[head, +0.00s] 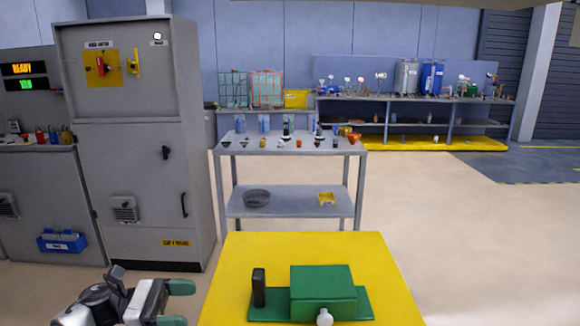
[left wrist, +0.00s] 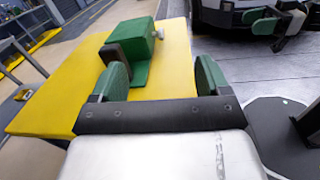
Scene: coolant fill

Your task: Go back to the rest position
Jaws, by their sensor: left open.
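My left gripper (head: 177,304) is at the lower left of the head view, beside the left edge of the yellow table top (head: 375,262). Its two green-padded fingers are apart with nothing between them. In the left wrist view, the open left gripper (left wrist: 162,78) points toward the yellow top and a green box-shaped fixture (head: 322,283). The fixture has a dark upright block (head: 259,287) and a pale knob (head: 324,317). What looks like my right gripper (left wrist: 262,20) shows at the top right of the left wrist view, too small to tell its opening.
A grey cart (head: 290,203) with small parts on its top stands behind the yellow table. A tall grey cabinet (head: 137,140) stands at the left. A long workbench (head: 410,100) with bottles is at the back wall. The floor at the right is clear.

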